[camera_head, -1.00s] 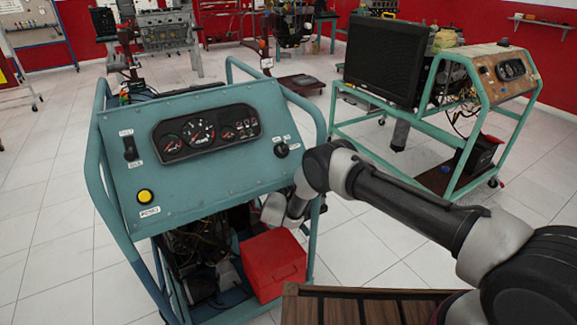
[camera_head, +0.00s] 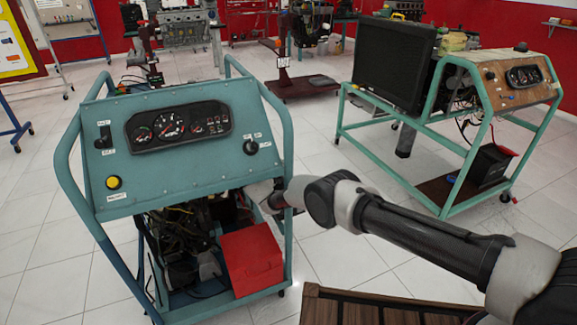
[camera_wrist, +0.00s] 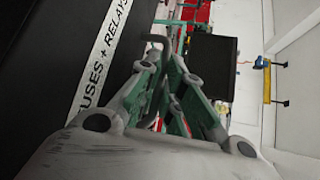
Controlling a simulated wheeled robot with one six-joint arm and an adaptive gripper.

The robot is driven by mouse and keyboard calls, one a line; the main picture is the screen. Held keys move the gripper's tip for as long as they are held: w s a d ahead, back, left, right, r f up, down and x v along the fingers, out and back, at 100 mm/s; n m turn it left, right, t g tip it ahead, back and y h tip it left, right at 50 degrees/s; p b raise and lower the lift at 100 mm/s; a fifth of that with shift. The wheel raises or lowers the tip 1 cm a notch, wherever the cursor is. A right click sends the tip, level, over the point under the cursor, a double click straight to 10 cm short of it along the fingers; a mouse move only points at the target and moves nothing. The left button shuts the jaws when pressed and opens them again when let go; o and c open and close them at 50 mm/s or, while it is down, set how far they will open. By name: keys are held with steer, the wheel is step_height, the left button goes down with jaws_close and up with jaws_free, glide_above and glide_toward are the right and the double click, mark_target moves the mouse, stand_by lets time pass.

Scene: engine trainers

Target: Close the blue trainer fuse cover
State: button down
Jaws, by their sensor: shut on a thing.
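The blue trainer (camera_head: 160,175) stands at left in the head view, with a sloping panel of gauges. In the wrist view a dark fuse cover (camera_wrist: 62,60) lettered "FUSES + RELAYS" fills the left side, close beside my gripper (camera_wrist: 165,62). A grey hooked handle (camera_wrist: 157,39) shows by the fingertips. My fingers are drawn together at the handle; the exact contact is hard to see. In the head view my wrist reaches the trainer's right side, and the frame hides my fingers and the cover.
A red box (camera_head: 252,262) sits low in the trainer frame. A green-framed engine trainer (camera_head: 465,150) with a black radiator (camera_head: 392,68) stands to the right. A dark wooden slatted thing (camera_head: 345,310) is at the bottom edge. Tiled floor lies open between the two trainers.

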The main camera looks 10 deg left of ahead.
steer(key=shift+d+f, duration=0.15)
steer(key=shift+f, duration=0.15)
steer(key=c, duration=1.8)
jaws_free()
steer(key=shift+c, duration=0.2)
steer(key=shift+s+r, duration=0.1)
steer(key=shift+s, duration=0.15)
steer(key=v, duration=1.1)
steer(key=shift+s, duration=0.2)
